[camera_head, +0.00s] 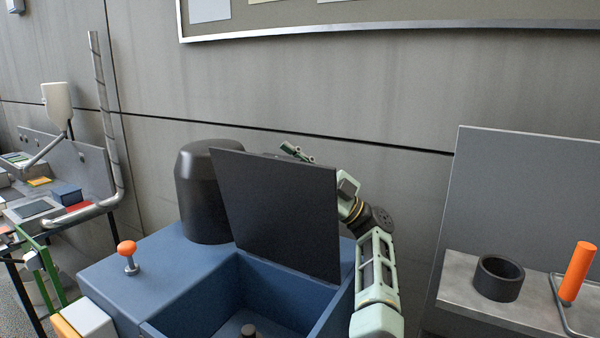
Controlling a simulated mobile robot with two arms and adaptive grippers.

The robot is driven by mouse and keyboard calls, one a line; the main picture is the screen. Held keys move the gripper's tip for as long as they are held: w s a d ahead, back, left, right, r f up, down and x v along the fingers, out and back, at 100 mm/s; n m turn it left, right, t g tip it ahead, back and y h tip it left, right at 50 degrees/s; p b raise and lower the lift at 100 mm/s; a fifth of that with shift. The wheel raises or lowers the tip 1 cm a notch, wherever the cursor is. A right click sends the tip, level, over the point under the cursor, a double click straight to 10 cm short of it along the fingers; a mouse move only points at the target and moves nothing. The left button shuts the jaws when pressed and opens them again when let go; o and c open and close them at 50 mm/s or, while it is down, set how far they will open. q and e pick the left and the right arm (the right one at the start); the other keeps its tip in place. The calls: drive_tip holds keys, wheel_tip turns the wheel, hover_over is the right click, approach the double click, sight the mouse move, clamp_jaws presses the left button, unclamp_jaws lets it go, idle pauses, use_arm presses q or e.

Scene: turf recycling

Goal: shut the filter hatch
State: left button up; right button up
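The filter hatch (275,210) is a flat dark panel. It stands open, nearly upright and tilted slightly, at the back of the open bin of a blue machine (150,275). A short dark peg (249,331) shows inside the bin. My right arm rises from the bottom edge, right of the hatch, and bends behind it. My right gripper (297,152) shows only as small green parts above the hatch's top edge; the hatch hides the rest. I cannot tell whether it touches the hatch.
A black rounded cylinder (207,192) stands behind the machine's left part, close to the hatch. An orange knob (127,248) sticks up from the machine's top. At right, a grey bench (465,291) holds a black ring (499,278) and an orange handle (578,271). A cluttered table is at left.

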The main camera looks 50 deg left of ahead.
use_arm(q)
drive_tip(key=v, duration=1.1)
drive_tip(key=shift+w+d, duration=0.2)
drive_tip(key=shift+d, duration=0.05)
drive_tip(key=shift+f, duration=0.1)
drive_tip(key=shift+c, duration=0.5)
